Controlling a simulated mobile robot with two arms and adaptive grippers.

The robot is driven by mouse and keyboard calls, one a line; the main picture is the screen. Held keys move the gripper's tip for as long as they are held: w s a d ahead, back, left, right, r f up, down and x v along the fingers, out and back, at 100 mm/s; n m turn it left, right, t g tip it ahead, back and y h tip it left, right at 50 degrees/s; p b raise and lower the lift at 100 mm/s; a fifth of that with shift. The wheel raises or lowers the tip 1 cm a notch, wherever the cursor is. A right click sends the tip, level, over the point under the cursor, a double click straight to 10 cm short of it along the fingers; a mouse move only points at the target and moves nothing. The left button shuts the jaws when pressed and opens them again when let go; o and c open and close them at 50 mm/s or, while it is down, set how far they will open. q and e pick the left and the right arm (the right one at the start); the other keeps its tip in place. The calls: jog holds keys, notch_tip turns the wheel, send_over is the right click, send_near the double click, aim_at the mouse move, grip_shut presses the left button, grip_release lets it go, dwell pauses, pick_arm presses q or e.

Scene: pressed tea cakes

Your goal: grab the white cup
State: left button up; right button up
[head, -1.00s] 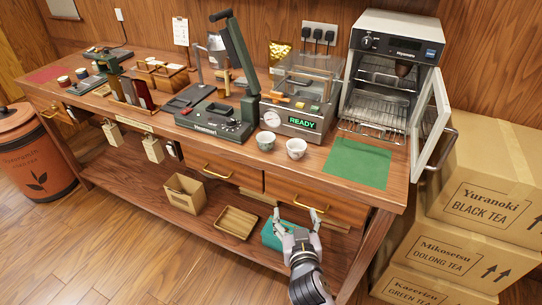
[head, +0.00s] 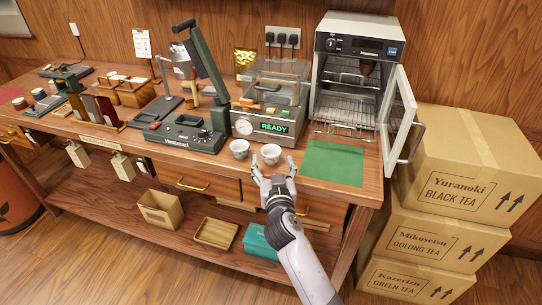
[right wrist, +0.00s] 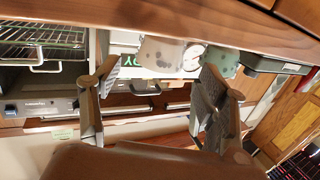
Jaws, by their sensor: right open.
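The white cup (head: 271,154) stands upright near the front edge of the wooden counter, in front of the machine with the READY display. A pale greenish cup (head: 239,149) stands just to its left. My right gripper (head: 275,174) is open and empty at the counter's front edge, just in front of the white cup and apart from it. In the right wrist view the white cup (right wrist: 161,52), with faint dark spots, shows beyond and between the open fingers (right wrist: 158,85). The greenish cup (right wrist: 226,62) is partly hidden behind one finger there. My left gripper is not in view.
A green mat (head: 333,163) lies clear to the right of the cups. The small oven (head: 357,40) has its glass door (head: 401,122) open beyond the mat. The READY machine (head: 268,124) stands behind the cups. Stacked cartons (head: 463,190) stand at the right.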

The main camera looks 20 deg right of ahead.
aim_at(272, 157)
jog(key=x, duration=0.5)
jog(key=shift+w+d, duration=0.1)
jog(key=shift+w, duration=0.3)
jog(key=shift+c, duration=0.3)
jog(key=c, duration=1.2)
jog(key=shift+r, duration=0.1)
